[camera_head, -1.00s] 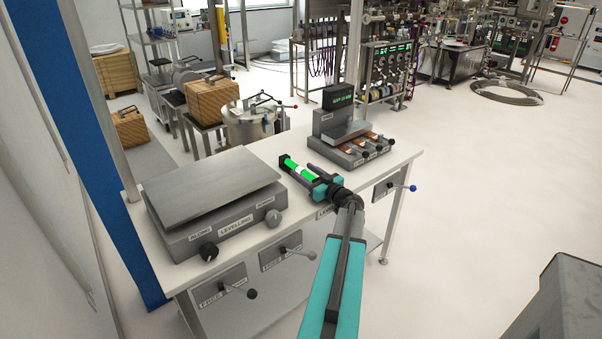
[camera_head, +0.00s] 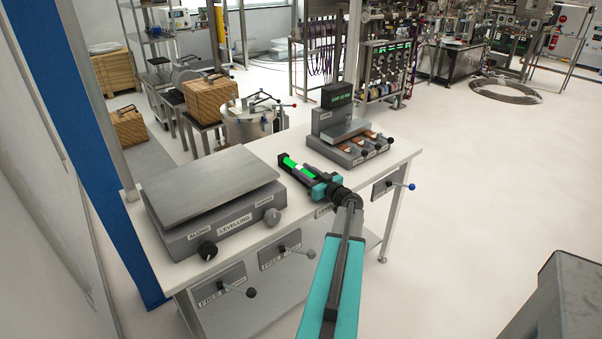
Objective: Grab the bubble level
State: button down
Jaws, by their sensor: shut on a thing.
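The bubble level (camera_head: 291,164) is a dark bar with a bright green vial and a pale mark in its middle. It is over the middle of the white bench, between the levelling plate and the grey device with the small display. My gripper (camera_head: 308,170), black and teal, comes in from the lower right and is shut on the bubble level. The fingers partly hide its right end. I cannot tell whether the level touches the bench top.
The levelling plate (camera_head: 211,185) with its knobs stands on the bench's left. The grey device (camera_head: 344,138) with several small levers stands at the back right. The bench top (camera_head: 397,157) is clear at its right end. Levers stick out from the bench front.

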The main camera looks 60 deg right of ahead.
aim_at(304, 170)
jog(key=shift+r, duration=0.2)
jog(key=shift+r+b, duration=0.5)
jog(key=shift+r, duration=0.3)
jog(key=shift+r+b, duration=0.35)
jog(key=shift+r, duration=0.45)
jog(key=r+b+v, duration=0.1)
jog(key=b+v, duration=0.2)
jog(key=v, duration=1.3)
jog(key=shift+r+b, duration=0.3)
